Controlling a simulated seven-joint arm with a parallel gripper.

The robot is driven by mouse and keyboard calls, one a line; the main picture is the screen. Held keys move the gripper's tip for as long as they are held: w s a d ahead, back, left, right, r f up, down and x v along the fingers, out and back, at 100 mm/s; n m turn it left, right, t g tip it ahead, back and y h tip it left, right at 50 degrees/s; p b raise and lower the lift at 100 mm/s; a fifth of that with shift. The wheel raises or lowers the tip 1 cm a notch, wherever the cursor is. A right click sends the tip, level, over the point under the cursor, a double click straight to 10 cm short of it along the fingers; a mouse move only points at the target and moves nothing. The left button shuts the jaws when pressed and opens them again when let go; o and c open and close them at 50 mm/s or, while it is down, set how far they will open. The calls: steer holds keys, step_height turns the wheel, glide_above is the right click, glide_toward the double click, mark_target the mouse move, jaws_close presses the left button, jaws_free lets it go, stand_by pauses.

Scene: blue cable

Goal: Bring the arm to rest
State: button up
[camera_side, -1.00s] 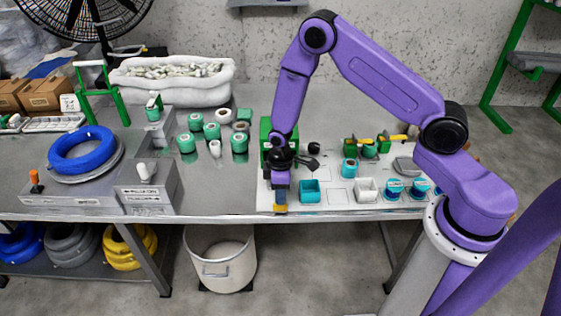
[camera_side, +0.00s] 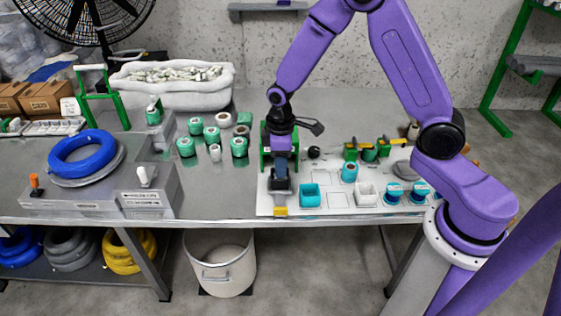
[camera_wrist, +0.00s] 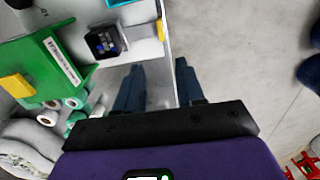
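My gripper (camera_side: 281,160) hangs pointing down above the front left part of the white work mat (camera_side: 330,198), near the bench's front edge. In the wrist view my gripper (camera_wrist: 158,84) shows two dark blue fingers spread apart with nothing between them. The bench surface and floor show past the fingers. The blue cable coil (camera_side: 82,155) lies on a round grey holder at the left of the bench, far from my gripper. In the side view the fingertips are hard to separate from the dark parts behind them.
A small dark device with a screen (camera_wrist: 103,42) sits on the mat near the fingers, with a yellow piece (camera_side: 280,211) at the mat's edge. A green block (camera_side: 265,147) stands just behind my gripper. A teal bin (camera_side: 310,195) is to the right. The air above is clear.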

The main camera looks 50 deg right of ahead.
steer(key=s+r+n, duration=0.1)
steer(key=s+r, duration=0.4)
steer(key=s, duration=0.4)
steer(key=s+r+n, duration=0.1)
steer(key=s+r, duration=0.3)
steer(key=s, duration=0.5)
steer(key=s+d+r+n, duration=0.1)
steer(key=s+r, duration=0.4)
steer(key=s, duration=0.4)
steer(key=shift+s+r+n, duration=0.2)
steer(key=shift+r+n, duration=0.1)
steer(key=shift+r, duration=0.05)
stand_by(0.5)
